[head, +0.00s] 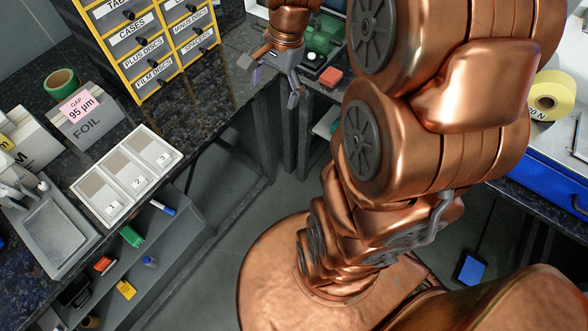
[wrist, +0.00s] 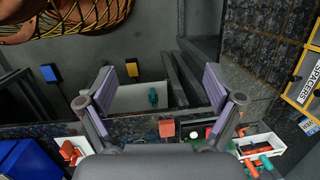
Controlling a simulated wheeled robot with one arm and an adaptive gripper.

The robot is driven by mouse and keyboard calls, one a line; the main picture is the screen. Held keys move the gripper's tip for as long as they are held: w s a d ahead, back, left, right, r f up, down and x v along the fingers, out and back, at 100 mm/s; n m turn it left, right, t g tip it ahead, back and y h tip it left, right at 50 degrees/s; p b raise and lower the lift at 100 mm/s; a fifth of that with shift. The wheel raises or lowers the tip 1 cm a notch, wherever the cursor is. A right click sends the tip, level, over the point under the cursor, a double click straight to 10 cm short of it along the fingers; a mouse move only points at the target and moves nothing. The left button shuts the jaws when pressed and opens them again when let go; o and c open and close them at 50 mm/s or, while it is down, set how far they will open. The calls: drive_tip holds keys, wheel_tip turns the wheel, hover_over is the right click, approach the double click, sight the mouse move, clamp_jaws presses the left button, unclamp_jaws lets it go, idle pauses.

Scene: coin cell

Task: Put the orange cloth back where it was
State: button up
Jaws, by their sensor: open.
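My gripper (head: 275,80) is open and empty, hanging beside the edge of the dark speckled counter in the head view. Its two purple-grey pads are spread wide in the wrist view (wrist: 160,88). A small orange-red block-like piece (head: 331,77) lies on a surface to the right of my gripper. It also shows in the wrist view (wrist: 166,128), between the gripper's finger bases and apart from the pads. I cannot tell whether this piece is the orange cloth. No piece is plainly a cloth in either view.
A yellow drawer cabinet (head: 143,38) stands at the back left. A white numbered tray (head: 100,212) and a foil box (head: 82,122) are on the left counter. An open shelf (head: 185,222) below holds small items. A blue bin (wrist: 28,160) is at the lower left in the wrist view.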

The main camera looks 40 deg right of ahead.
drive_tip(key=s+a+n+g+h, duration=0.1)
drive_tip(key=s+a+n, duration=0.3)
drive_tip(key=s+n, duration=0.3)
drive_tip(key=s+a+n+g+h, duration=0.1)
drive_tip(key=s+a+n, duration=0.4)
drive_tip(key=s, duration=0.7)
drive_tip(key=n, duration=0.2)
drive_tip(key=shift+r+n, duration=0.15)
drive_tip(key=shift+n, duration=0.25)
drive_tip(key=shift+a, duration=0.1)
